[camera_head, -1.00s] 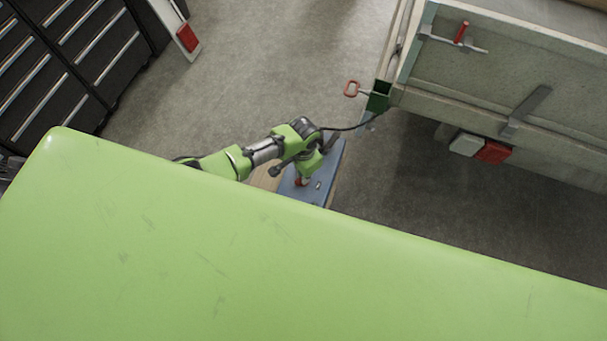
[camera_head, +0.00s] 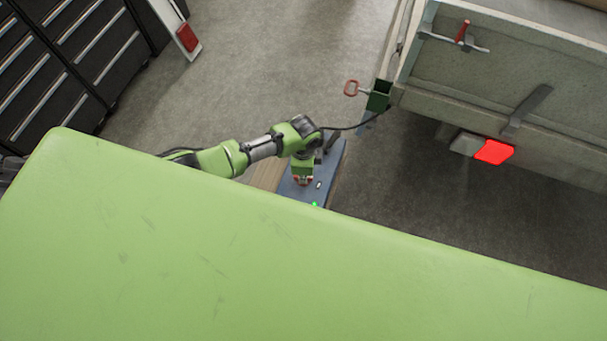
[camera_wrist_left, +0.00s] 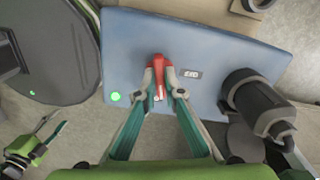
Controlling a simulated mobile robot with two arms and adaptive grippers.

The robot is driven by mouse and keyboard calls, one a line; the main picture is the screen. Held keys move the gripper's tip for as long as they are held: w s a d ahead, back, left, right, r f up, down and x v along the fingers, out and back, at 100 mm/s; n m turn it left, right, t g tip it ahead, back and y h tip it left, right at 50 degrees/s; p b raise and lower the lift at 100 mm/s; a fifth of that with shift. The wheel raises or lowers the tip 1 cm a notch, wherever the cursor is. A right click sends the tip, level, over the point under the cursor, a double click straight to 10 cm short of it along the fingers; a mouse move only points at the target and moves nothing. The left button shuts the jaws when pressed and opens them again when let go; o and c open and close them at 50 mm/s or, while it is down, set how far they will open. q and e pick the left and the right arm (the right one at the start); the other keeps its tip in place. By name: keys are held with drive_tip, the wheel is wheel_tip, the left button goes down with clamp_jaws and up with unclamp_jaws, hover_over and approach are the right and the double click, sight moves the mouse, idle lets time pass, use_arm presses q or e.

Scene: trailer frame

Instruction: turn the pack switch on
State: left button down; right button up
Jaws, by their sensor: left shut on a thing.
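The blue pack (camera_head: 332,160) stands on a wooden surface, partly hidden behind the green panel in the head view; its blue top (camera_wrist_left: 125,45) fills much of the left wrist view. Its red switch handle (camera_wrist_left: 158,63) stands near the middle of the top. My left gripper (camera_wrist_left: 163,88) is shut on the red switch handle; in the head view the gripper (camera_head: 303,176) is over the pack. A green light (camera_wrist_left: 115,96) glows on the pack, and it also shows in the head view (camera_head: 315,204).
A black plug (camera_wrist_left: 252,98) sits on the pack beside a small label (camera_wrist_left: 191,74). A cable (camera_head: 345,128) runs to the trailer (camera_head: 480,85), whose red lamp (camera_head: 493,151) is lit. Dark drawer cabinets (camera_head: 70,50) stand at the left. Open floor lies between.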

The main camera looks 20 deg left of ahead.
use_arm(q)
drive_tip(key=shift+m, duration=0.4)
drive_tip(key=shift+m, duration=1.5)
drive_tip(key=c, duration=2)
unclamp_jaws()
drive_tip(key=shift+c, duration=0.2)
wheel_tip(320, 180, up, 6)
drive_tip(key=p, duration=0.5)
drive_tip(key=shift+p, duration=0.4)
